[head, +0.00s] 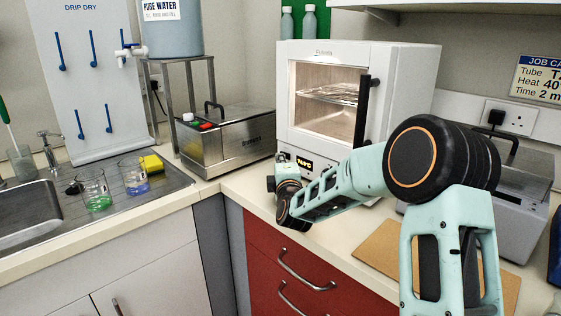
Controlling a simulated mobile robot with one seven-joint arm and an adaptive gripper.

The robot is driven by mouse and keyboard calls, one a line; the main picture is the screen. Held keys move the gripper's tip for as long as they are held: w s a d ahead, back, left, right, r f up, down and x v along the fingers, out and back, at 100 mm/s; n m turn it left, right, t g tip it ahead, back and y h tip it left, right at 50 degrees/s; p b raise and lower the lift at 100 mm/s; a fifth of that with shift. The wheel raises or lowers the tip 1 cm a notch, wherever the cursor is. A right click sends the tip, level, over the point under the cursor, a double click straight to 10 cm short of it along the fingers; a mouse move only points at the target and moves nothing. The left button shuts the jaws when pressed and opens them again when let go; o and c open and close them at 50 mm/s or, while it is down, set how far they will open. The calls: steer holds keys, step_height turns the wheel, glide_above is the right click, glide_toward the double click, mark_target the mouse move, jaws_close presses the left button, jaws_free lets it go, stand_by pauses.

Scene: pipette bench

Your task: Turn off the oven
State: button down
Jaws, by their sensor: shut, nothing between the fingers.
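The white oven (405,75) stands on the bench at the back. Its glass door is closed, with a black vertical handle (368,108) on the right. The inside is lit and shows a wire rack (332,95). Its small display (305,164) glows yellow, with digits too small to read surely. My arm reaches in from the right, and my gripper (282,158) is at the lower left of the oven front, left of the display. It is small and partly hidden by my wrist; it is shut and empty. I cannot tell whether it touches the panel.
A steel water bath (235,145) stands left of the oven. A brown board (385,250) and a grey device (525,205) are at right.

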steer(key=shift+w+a+f+m+h+b, duration=0.1)
steer(key=shift+w+f+m+h+b, duration=0.1)
steer(key=shift+m+h+b, duration=0.25)
steer(key=shift+w+d+r, duration=0.1)
steer(key=shift+d, duration=0.15)
